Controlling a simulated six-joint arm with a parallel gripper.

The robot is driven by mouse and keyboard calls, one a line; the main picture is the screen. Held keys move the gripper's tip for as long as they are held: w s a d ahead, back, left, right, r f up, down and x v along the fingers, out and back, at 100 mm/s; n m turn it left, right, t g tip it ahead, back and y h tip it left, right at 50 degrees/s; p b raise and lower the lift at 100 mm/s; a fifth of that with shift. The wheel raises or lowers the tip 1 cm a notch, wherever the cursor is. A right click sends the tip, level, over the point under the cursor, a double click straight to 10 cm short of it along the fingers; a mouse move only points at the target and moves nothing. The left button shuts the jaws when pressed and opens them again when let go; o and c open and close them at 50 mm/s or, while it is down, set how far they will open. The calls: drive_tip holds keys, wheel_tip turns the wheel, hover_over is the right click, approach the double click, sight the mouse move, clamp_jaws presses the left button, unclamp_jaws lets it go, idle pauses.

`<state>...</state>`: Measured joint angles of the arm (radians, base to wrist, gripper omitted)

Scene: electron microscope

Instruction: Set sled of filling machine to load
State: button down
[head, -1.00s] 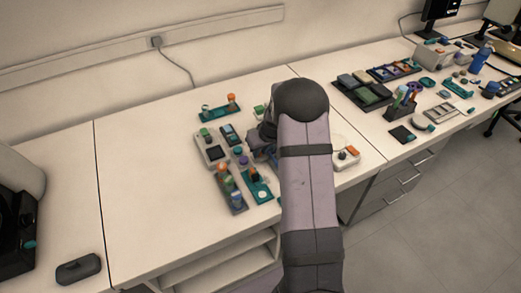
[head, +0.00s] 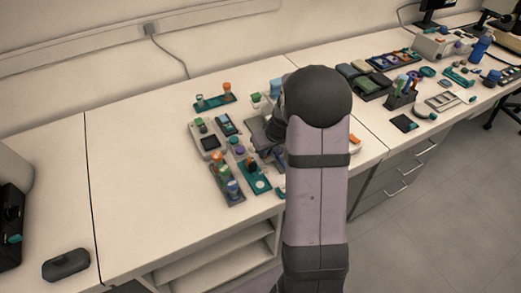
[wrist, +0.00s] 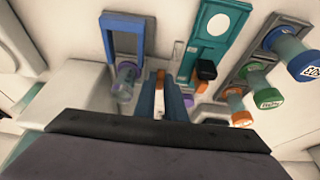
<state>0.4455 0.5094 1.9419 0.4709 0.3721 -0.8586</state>
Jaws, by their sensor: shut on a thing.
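My gripper (wrist: 162,88) shows in the wrist view as two blue-grey fingers close together. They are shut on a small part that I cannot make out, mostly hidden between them. In the head view, my arm hides most of the gripper. A grey box-shaped body (wrist: 75,100), perhaps the filling machine, stands just left of the fingers in the wrist view. A blue frame (wrist: 127,40) and a clear vial with a purple end (wrist: 126,80) are beside it. I cannot tell which part is the sled or how it is set.
A teal plate with a black knob (wrist: 205,68) lies right of the fingers; it also shows in the head view (head: 258,181). A rack of capped vials (head: 226,185) is close by. A grey device with a screen (head: 208,140) stands behind.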

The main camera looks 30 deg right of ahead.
drive_tip(key=shift+s+b, duration=1.15)
drive_tip(key=shift+s, duration=0.95)
drive_tip(key=c, duration=2.1)
unclamp_jaws()
drive_tip(key=shift+s, duration=0.2)
drive_tip(key=shift+r, duration=0.1)
drive_tip(key=v, duration=0.7)
drive_tip(key=shift+r, duration=0.1)
